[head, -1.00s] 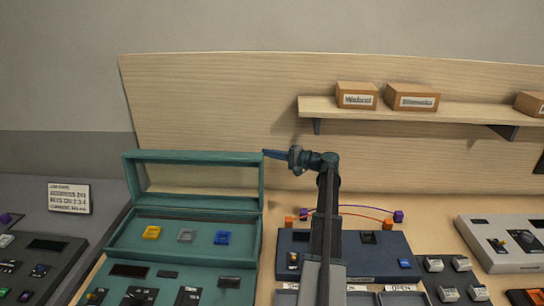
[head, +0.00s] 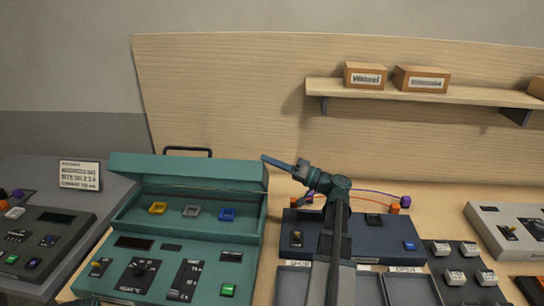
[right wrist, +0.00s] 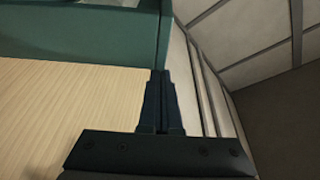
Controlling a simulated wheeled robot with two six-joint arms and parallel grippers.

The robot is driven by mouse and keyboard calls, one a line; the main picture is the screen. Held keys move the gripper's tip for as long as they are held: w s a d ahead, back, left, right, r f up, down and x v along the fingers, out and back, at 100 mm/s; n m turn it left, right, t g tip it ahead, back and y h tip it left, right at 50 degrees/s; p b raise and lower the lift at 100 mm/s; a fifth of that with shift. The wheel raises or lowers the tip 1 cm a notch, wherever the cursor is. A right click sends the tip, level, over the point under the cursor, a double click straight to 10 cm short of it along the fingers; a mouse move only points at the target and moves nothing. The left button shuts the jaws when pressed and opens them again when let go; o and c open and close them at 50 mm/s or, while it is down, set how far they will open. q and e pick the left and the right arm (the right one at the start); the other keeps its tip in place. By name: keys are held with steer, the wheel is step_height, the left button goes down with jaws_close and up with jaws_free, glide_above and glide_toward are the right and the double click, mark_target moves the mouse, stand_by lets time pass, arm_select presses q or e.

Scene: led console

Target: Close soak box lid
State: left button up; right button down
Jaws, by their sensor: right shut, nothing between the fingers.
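The teal soak box (head: 125,220) stands left of centre in the head view. Its lid (head: 190,172) is tilted forward over the back of the box, partly lowered, with a dark handle (head: 187,151) on top. Yellow, grey and blue pieces still show inside under it. My right gripper (head: 265,158) is shut and empty, its tips at the lid's right end. In the right wrist view the shut fingers (right wrist: 160,75) point at a teal panel (right wrist: 85,30); I cannot tell if they touch it.
A teal control panel with a green button (head: 228,290) lies in front of the box. A dark blue console (head: 375,238) is to the right, with wires behind it. A shelf (head: 430,92) with boxes hangs on the back board. A dark console (head: 40,245) is at left.

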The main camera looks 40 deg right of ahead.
steer(key=s+a+f+n+y+b, duration=0.2)
steer(key=s+a+f+n+b, duration=0.4)
steer(key=f+b, duration=0.5)
steer(key=shift+s+a+y, duration=0.4)
steer(key=shift+s+a, duration=0.1)
steer(key=shift+a, duration=0.6)
steer(key=shift+r, duration=0.1)
